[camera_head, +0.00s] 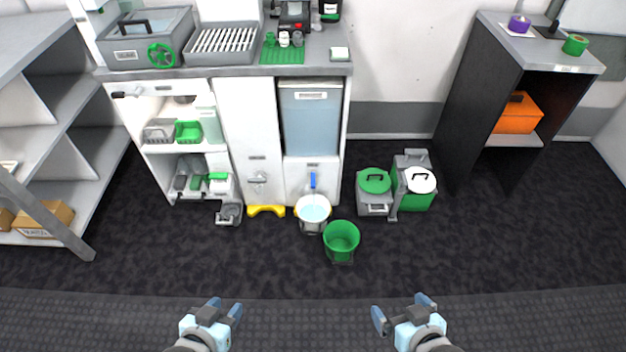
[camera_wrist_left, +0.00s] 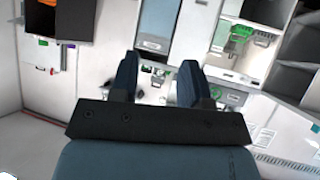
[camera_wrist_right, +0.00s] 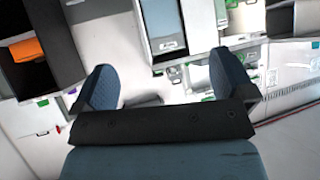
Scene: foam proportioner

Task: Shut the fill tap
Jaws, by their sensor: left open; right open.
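A tap with an upright blue lever (camera_head: 312,180) is on the white cabinet front, below the blue-grey tank (camera_head: 311,122). A bucket (camera_head: 313,213) with a pale blue-white surface inside stands right under this tap. A second, grey tap (camera_head: 259,178) is on the panel to its left. I cannot read which one is labelled as the fill tap, nor tell whether anything flows. My left gripper (camera_head: 225,306) is open and empty, well in front of the cabinet. My right gripper (camera_head: 403,307) is open and empty, in front and to the right. Both are apart from the taps.
A green bucket (camera_head: 341,240) stands on the floor in front of the pale one. A yellow stand (camera_head: 266,210) is to the left. Lidded containers (camera_head: 373,187) stand right of the tap. The dark floor before the buckets is clear.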

